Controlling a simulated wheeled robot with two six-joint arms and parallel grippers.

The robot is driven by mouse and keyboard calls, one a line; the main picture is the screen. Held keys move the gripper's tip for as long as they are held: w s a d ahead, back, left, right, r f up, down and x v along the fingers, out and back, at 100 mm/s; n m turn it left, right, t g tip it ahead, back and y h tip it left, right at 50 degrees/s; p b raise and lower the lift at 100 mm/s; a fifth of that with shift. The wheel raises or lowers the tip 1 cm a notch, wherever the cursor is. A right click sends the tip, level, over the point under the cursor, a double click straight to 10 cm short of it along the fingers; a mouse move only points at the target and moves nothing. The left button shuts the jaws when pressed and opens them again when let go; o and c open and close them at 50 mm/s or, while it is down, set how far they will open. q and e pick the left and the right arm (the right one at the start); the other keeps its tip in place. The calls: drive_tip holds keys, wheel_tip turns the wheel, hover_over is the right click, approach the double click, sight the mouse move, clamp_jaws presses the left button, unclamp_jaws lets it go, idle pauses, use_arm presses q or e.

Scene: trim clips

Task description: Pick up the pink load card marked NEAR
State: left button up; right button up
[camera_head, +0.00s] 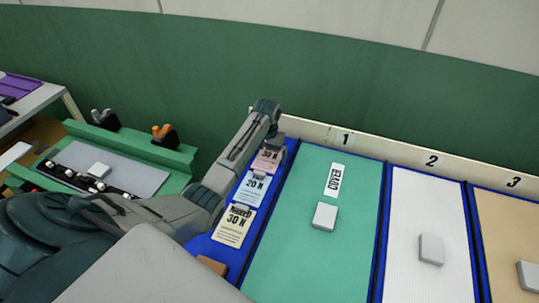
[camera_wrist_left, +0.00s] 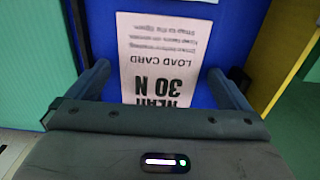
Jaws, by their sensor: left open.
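The pink load card (camera_wrist_left: 165,50) lies on a blue surface in the left wrist view, upside down in the picture. It reads LOAD CARD, 30 N and NEAR, with the NEAR end partly hidden by my gripper body. In the head view the pink card (camera_head: 267,161) is at the far end of a row of cards, partly covered by my left arm. My left gripper (camera_wrist_left: 158,70) is open above the card, one finger on each side of it. I cannot tell whether the fingers touch it. In the head view the left gripper (camera_head: 287,147) is at the pink card. My right gripper is not in view.
A blue 20 N card (camera_head: 252,188) and a yellow 30 N card (camera_head: 234,226) lie in the same row, nearer me. A green panel (camera_head: 290,255) with a COVER label (camera_head: 334,180) and a grey block (camera_head: 324,216) is to the right. A white panel (camera_head: 430,200) lies beyond.

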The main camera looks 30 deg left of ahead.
use_arm(q)
drive_tip(key=shift+c, duration=0.2)
drive_tip(key=c, duration=0.9)
